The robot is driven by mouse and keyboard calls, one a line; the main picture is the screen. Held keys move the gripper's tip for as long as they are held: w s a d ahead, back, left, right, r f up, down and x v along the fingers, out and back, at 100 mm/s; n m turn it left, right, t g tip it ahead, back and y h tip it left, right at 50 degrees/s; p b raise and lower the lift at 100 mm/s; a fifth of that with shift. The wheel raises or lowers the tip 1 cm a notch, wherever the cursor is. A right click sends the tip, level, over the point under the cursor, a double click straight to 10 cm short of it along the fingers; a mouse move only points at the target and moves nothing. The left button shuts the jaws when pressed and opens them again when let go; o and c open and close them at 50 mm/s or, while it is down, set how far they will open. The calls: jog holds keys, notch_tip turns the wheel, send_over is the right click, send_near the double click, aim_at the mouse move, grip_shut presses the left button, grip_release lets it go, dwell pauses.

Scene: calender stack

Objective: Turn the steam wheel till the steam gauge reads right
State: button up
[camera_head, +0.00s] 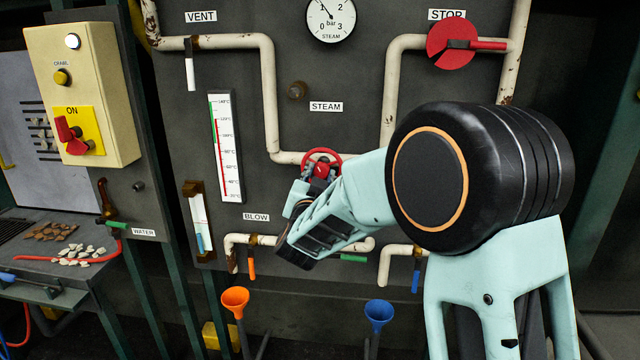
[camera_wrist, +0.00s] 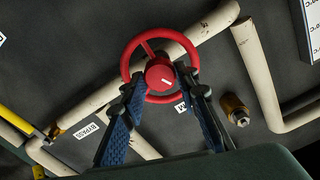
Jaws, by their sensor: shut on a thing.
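The steam wheel (camera_head: 322,153) is a small red handwheel on the pipe below the STEAM label (camera_head: 326,106). In the wrist view the red wheel (camera_wrist: 184,42) has a round hub and spokes. My gripper (camera_head: 318,174) is at the wheel. In the wrist view my gripper (camera_wrist: 160,80) has one blue-padded finger on each side of the hub, shut on the wheel; the exact contact is partly hidden. The steam gauge (camera_head: 331,17) is a white dial marked 0 to 3 bar. Its thin needle points up and left, near 1; the exact reading is too small to tell.
White pipes (camera_head: 270,90) run around the wheel. A brass fitting (camera_wrist: 235,108) sits right of it in the wrist view. Orange (camera_head: 235,300) and blue funnels (camera_head: 379,313) stand below. A cream switch box (camera_head: 110,95) is at left.

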jog(key=o, duration=1.1)
jog(key=shift+o, duration=0.2)
jog(key=s, duration=1.2)
jog(key=shift+a, duration=0.2)
